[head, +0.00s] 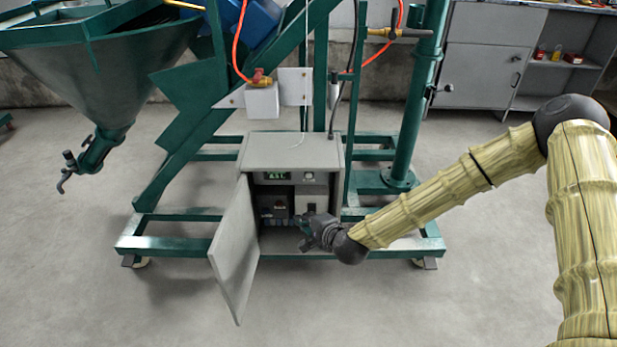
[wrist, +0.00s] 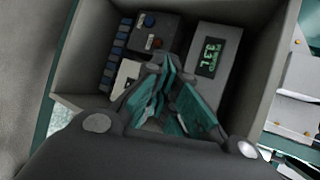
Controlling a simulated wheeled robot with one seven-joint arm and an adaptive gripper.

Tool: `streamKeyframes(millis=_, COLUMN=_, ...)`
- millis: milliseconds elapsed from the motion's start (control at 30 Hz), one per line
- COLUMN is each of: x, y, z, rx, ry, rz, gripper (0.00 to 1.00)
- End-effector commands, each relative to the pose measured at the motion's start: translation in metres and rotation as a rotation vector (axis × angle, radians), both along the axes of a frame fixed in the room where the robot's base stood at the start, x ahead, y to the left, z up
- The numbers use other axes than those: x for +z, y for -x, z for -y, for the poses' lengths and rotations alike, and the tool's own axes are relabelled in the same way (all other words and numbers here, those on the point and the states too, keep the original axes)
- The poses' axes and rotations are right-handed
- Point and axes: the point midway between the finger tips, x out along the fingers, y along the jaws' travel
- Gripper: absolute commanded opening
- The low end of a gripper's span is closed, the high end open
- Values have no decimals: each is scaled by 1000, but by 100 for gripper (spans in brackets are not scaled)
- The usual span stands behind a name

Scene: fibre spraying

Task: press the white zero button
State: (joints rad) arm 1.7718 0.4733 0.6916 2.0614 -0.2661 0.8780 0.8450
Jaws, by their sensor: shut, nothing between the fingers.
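The grey control cabinet (head: 290,150) stands open on the green frame. My gripper (head: 304,228) is shut and empty at the cabinet's opening, below the panel in the head view. Its teal fingers (wrist: 172,78) point into the cabinet.
The cabinet door (head: 235,250) hangs open at the left. The floor in front is clear.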

Motion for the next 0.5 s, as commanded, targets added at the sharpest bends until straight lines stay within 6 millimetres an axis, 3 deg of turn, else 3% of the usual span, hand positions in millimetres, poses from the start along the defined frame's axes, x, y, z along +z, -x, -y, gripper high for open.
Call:
streamKeyframes(millis=100, x=22, y=-19, z=1, rx=-35, ry=-52, rz=23, gripper=0)
streamKeyframes(millis=200, x=32, y=-28, z=0, rx=-50, ry=-78, rz=32, gripper=0)
streamKeyframes(millis=500, x=38, y=-32, z=-2, rx=-55, ry=-92, rz=37, gripper=0)
